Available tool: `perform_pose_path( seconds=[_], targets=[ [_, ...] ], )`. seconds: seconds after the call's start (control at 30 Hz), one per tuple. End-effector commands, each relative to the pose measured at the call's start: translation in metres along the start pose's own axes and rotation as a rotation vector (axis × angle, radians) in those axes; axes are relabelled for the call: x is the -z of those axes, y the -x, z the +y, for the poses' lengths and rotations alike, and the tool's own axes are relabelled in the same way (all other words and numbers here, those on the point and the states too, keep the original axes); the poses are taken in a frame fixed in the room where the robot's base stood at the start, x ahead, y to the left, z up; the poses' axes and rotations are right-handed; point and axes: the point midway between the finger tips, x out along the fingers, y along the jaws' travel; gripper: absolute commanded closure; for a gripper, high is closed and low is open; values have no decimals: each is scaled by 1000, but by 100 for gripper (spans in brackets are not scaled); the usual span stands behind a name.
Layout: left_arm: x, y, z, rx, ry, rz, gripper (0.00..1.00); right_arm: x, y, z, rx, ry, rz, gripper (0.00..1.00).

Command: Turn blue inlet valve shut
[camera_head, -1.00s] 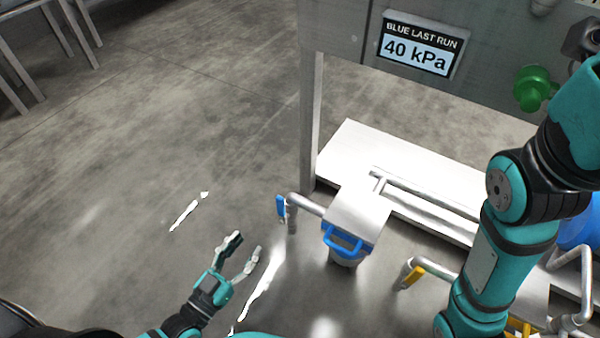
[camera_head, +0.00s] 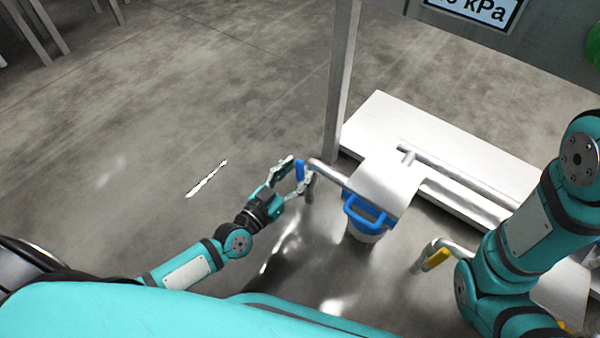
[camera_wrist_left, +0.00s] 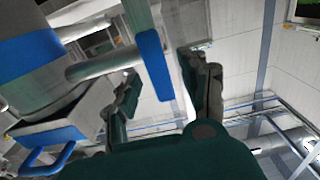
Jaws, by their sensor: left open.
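The blue inlet valve handle (camera_head: 300,170) is a short blue lever at the left end of a grey pipe (camera_head: 328,174). In the left wrist view the blue lever (camera_wrist_left: 155,65) stands near upright, slightly tilted, at the pipe's end. My left gripper (camera_head: 290,172) is open with its fingers on either side of the lever. In the wrist view its two fingers (camera_wrist_left: 165,88) show below and beside the lever; I cannot tell whether they touch it. My right gripper is out of the head view; only my right arm shows.
A housing with a blue handle (camera_head: 366,214) stands right of the valve. A yellow valve lever (camera_head: 437,259) is further right. A white platform (camera_head: 372,120) and a metal post (camera_head: 343,80) stand behind. The floor to the left is clear.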

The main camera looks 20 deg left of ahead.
Motion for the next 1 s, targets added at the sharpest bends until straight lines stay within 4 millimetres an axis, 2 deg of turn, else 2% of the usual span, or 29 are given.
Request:
perform_pose_path(
  seconds=[0.2,0.47,0.57,0.8,0.83,1.0],
  targets=[
    [0,-17,0,1,1,1,56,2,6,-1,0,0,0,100],
    [1,-18,0,0,0,0,56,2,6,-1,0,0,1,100],
    [1,-18,0,0,0,0,66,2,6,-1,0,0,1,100],
    [1,-17,0,0,1,0,98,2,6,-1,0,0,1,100],
    [1,-17,0,0,1,0,100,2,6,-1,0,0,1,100],
    [0,-17,0,0,1,0,100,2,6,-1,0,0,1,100]
  ],
)
